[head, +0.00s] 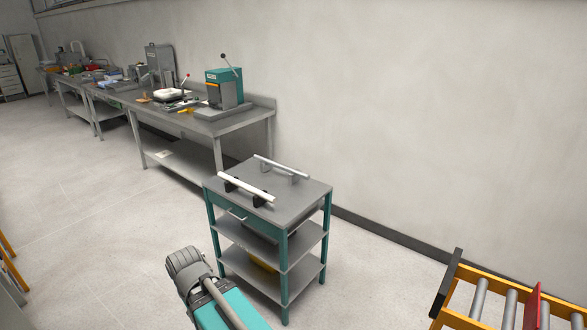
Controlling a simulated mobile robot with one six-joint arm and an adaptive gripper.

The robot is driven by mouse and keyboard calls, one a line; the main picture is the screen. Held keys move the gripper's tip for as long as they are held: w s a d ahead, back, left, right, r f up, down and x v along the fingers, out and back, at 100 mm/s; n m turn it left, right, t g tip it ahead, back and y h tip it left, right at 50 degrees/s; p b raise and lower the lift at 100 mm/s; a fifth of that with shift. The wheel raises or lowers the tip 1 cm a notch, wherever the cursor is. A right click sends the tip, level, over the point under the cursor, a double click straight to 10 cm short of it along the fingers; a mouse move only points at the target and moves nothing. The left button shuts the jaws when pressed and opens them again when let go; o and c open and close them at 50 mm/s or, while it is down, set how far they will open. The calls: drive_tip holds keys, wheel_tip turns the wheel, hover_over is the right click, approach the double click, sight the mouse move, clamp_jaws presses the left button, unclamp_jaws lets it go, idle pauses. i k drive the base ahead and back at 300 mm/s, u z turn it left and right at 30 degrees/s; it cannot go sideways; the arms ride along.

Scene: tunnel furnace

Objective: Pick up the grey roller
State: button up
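Two light rollers lie on the grey top of a teal-framed cart in the head view. The nearer roller (245,188) looks whitish and rests across two black holders. The farther roller (281,167) rests on grey holders close to the back edge and looks slightly greyer. Both look pale in this light, so their exact shades are hard to tell. Grey rollers (507,308) also sit in a yellow conveyor frame at the lower right. No gripper fingers show in this view.
The cart (292,200) has a drawer and lower shelves, with something yellow inside. A workbench (235,122) with a teal machine (224,88) stands behind it along the wall. The yellow conveyor (470,275) is at the lower right. Floor left of the cart is clear.

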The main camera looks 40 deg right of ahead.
sight(306, 177)
drive_tip(key=z, duration=1.15)
drive_tip(key=i, duration=0.35)
drive_tip(key=z, duration=0.6)
drive_tip(key=i, duration=1.55)
drive_tip(key=u, duration=0.55)
drive_tip(key=i, duration=0.4)
drive_tip(key=u, duration=0.4)
